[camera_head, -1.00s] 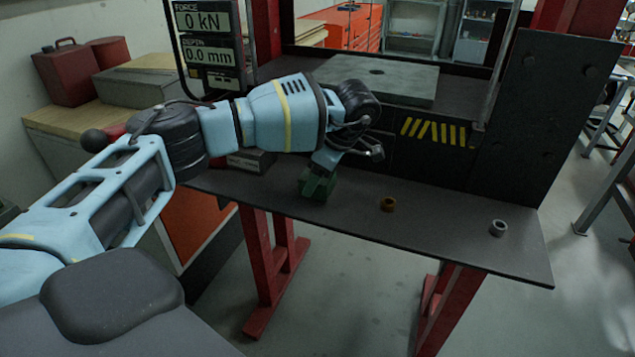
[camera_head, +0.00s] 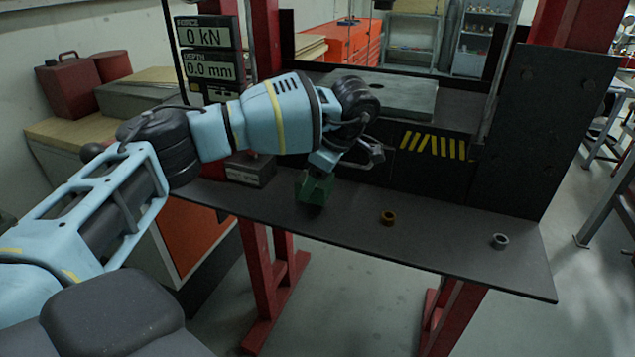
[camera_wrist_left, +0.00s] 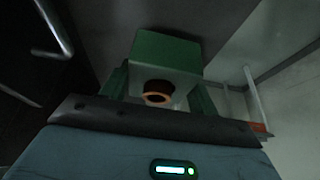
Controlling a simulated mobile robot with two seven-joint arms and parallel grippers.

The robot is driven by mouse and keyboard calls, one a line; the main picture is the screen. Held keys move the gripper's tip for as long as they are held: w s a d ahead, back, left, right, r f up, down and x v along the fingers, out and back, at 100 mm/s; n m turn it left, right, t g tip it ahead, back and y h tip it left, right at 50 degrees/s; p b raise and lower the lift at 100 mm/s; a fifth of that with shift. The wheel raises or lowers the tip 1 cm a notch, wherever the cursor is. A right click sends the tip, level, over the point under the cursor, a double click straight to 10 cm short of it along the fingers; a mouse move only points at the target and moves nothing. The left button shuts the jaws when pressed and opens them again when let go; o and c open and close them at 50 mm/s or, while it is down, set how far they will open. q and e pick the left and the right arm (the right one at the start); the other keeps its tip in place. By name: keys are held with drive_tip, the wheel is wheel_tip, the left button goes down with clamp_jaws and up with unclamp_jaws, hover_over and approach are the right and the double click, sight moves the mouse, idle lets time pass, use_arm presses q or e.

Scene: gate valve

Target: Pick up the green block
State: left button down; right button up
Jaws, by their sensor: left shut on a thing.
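The green block (camera_head: 313,190) is in the jaws of my left gripper (camera_head: 317,174), over the left part of the dark bench top. In the head view it seems held just above the surface, slightly tilted. The left wrist view shows the green block (camera_wrist_left: 166,50) beyond the jaws of my left gripper (camera_wrist_left: 160,88), with a dark, orange-rimmed round part between the fingers; I cannot tell whether that part belongs to the block. My right gripper is in neither view.
A small orange-brown ring (camera_head: 388,218) and a grey ring (camera_head: 500,241) lie on the bench (camera_head: 440,248). Behind stands a press with a grey plate (camera_head: 400,97) and a striped front edge. A small dark box (camera_head: 250,172) sits left of the block. The bench front edge is close.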

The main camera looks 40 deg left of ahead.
use_arm(q)
drive_tip(key=s+r+p, duration=0.1)
drive_tip(key=s, duration=1.3)
drive_tip(key=shift+s+d+r+p, duration=0.35)
drive_tip(key=shift+s+d+r, duration=0.05)
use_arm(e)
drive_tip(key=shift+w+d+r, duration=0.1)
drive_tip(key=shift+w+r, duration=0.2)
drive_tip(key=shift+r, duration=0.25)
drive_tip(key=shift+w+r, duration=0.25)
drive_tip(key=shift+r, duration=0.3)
